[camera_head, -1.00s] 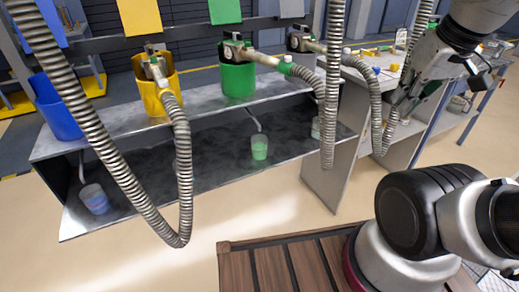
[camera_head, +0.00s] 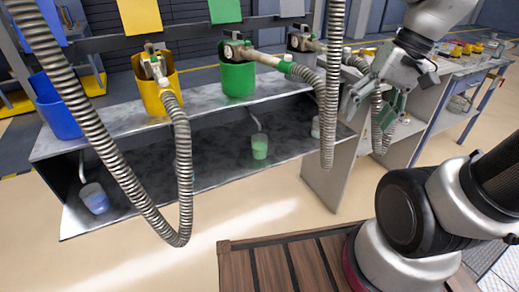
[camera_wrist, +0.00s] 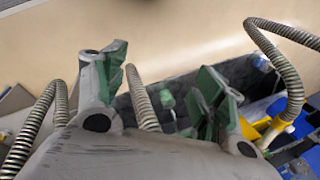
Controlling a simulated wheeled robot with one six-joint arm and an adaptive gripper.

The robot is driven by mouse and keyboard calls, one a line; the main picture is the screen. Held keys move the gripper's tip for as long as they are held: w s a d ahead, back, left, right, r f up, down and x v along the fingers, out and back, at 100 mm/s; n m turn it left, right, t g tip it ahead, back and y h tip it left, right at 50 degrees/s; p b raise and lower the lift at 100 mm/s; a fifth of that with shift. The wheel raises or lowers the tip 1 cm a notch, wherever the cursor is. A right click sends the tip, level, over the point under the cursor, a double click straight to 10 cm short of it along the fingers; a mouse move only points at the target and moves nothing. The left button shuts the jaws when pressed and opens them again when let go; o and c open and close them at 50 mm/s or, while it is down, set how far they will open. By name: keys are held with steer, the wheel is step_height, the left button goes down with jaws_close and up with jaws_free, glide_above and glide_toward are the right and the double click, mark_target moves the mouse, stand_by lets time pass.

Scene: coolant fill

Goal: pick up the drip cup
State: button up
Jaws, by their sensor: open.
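Small clear drip cups stand on the dark lower shelf (camera_head: 200,165) in the head view. One drip cup with green liquid (camera_head: 259,147) is in the middle, under a bent spout. One with bluish liquid (camera_head: 95,199) is at the far left, and a pale one (camera_head: 316,127) is partly hidden at the right.
Ribbed hoses hang in front of the bench; one (camera_head: 328,110) hangs between my gripper and the green-liquid cup.

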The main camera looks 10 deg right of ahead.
steer(key=w+a+f+m+y, duration=1.1)
steer(key=w+a+f+y, duration=0.15)
steer(key=w, duration=0.45)
steer(key=w+f+m+t, duration=0.5)
steer(key=w+f+m, duration=0.15)
steer(key=f, duration=0.35)
steer(key=m+t+h, duration=0.2)
steer(key=m+t, duration=0.4)
steer(key=m, duration=0.1)
glide_toward(264, 149)
steer(key=w, duration=0.1)
steer(key=w+a+f, duration=0.1)
steer(key=w, duration=0.1)
steer(key=shift+a+f+n, duration=0.2)
steer(key=shift+f+n, duration=0.05)
steer(key=shift+w+a+f, duration=0.15)
steer(key=shift+w, duration=0.05)
steer(key=x, duration=0.7)
steer(key=shift+a+r, duration=0.15)
steer(key=shift+r, duration=0.25)
steer(key=c, duration=1.2)
